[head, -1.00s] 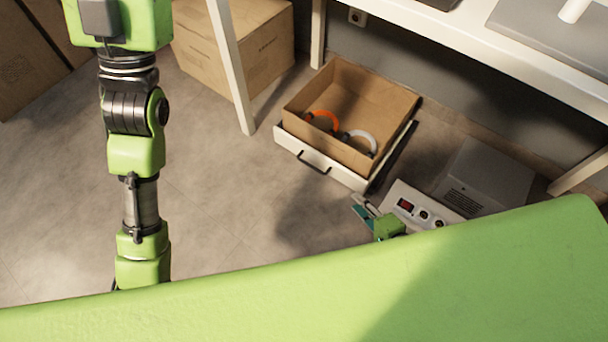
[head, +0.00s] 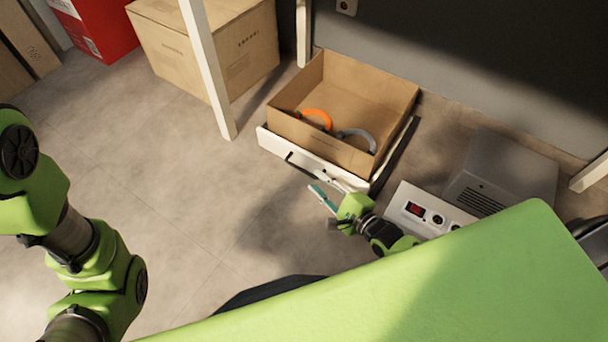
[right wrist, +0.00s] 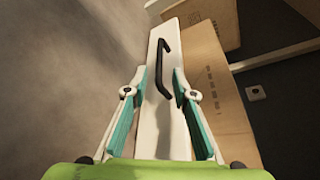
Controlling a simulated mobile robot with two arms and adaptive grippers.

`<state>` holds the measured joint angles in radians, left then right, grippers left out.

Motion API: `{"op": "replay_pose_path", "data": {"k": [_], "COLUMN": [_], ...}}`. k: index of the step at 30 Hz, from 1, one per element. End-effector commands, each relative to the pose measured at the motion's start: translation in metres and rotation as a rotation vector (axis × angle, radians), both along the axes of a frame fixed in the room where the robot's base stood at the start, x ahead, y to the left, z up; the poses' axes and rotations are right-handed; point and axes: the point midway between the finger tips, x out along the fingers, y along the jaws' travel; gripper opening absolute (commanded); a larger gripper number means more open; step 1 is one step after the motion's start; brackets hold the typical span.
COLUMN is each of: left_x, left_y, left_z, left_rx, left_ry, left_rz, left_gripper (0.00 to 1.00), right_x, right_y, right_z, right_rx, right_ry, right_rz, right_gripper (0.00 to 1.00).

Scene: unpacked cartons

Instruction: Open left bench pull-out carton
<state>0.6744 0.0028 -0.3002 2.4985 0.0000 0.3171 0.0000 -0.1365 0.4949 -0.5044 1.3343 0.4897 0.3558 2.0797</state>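The open brown carton (head: 300,136) sits in a low white pull-out (head: 272,144) on the floor under the bench. A black bar handle (head: 297,163) is on the pull-out's white front. My right gripper (head: 322,190) is just in front of that handle. In the right wrist view, its teal-padded fingers (right wrist: 158,95) are spread apart, with the white front and black handle (right wrist: 165,70) ahead between them. The fingers look apart from the handle, though exact contact is hard to tell. My left arm shows at the left of the head view, but its gripper is out of frame.
An orange ring-shaped item (head: 317,117) and a grey one (head: 359,136) lie in the carton. A grey unit (head: 503,172) and a white control panel (head: 432,208) stand to the right. A bench leg (head: 208,70) and closed carton (head: 215,50) are at left. Floor in front is clear.

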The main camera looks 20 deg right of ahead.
Motion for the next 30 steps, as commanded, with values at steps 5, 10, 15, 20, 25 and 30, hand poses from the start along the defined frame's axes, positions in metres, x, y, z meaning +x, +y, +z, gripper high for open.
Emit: {"op": "replay_pose_path", "data": {"k": [5,10,15,20,25,30], "left_x": [-0.006,-0.005,-0.005,-0.005,-0.005,-0.005], "left_y": [0.000,-0.001,-0.001,-0.001,-0.001,-0.001], "left_z": [-0.022,-0.035,-0.039,-0.039,-0.038,-0.039], "left_rx": [0.001,0.001,0.001,0.001,0.001,0.001], "left_ry": [-0.013,-0.012,-0.012,-0.012,-0.013,-0.013], "left_rz": [0.001,0.001,0.001,0.001,0.001,0.001], "left_gripper": [0.40,0.40,0.40,0.40,0.40,0.40], "right_x": [0.036,0.057,0.067,0.068,0.068,0.068], "right_y": [0.013,0.021,0.024,0.025,0.025,0.025], "right_z": [-0.014,-0.017,-0.018,-0.017,-0.017,-0.017], "right_rx": [0.000,-0.001,-0.001,-0.002,-0.001,-0.001], "right_ry": [-0.003,-0.002,0.001,0.002,0.001,0.001], "right_rz": [-0.001,0.001,0.000,0.000,0.000,0.000], "right_gripper": [0.25,0.25,0.25,0.25,0.14,0.00]}}
